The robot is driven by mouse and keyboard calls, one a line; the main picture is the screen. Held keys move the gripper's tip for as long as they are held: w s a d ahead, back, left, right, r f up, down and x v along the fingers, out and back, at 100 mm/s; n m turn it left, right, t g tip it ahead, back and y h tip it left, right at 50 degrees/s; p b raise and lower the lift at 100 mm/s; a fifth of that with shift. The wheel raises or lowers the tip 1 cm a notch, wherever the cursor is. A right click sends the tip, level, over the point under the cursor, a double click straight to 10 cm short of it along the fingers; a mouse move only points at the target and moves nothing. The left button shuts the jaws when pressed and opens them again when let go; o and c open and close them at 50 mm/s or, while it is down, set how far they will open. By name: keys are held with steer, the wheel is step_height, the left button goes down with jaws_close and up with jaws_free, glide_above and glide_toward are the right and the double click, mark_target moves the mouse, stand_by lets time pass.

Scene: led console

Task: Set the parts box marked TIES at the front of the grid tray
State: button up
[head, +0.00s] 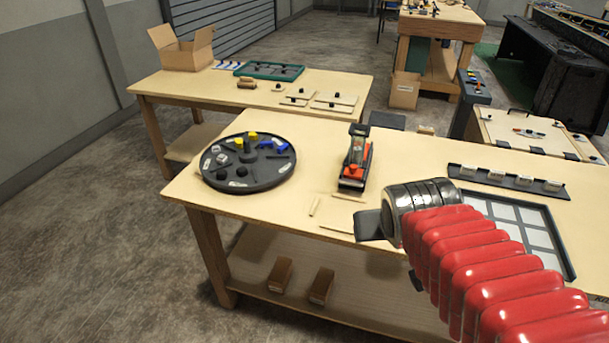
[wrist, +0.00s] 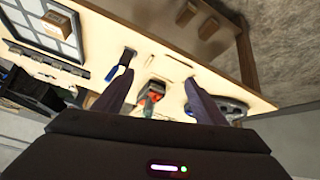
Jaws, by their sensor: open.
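The grid tray (head: 555,238) lies at the right of the near table, a dark frame with pale cells, partly hidden by my arm. It also shows at the upper left of the wrist view (wrist: 72,46), with a brown box (wrist: 61,18) on it. Two brown boxes, a left one (head: 280,275) and a right one (head: 321,286), sit on the shelf under the table. No TIES marking can be read on any box.
A round black carousel (head: 240,183) with small parts and a red-and-black device (head: 356,165) stand on the table. A rail with white labels (head: 508,178) runs behind the tray. A blue item (wrist: 112,73) shows beside the left finger. The table's front left is mostly clear.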

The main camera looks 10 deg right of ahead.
steer(key=s+a+r+n+g+y, duration=0.1)
steer(key=s+a+n+y, duration=0.1)
steer(key=s+a, duration=0.5)
steer(key=a, duration=0.3)
steer(key=shift+y, duration=0.3)
steer(key=shift+s+r, duration=0.1)
steer(key=shift+c, duration=0.6)
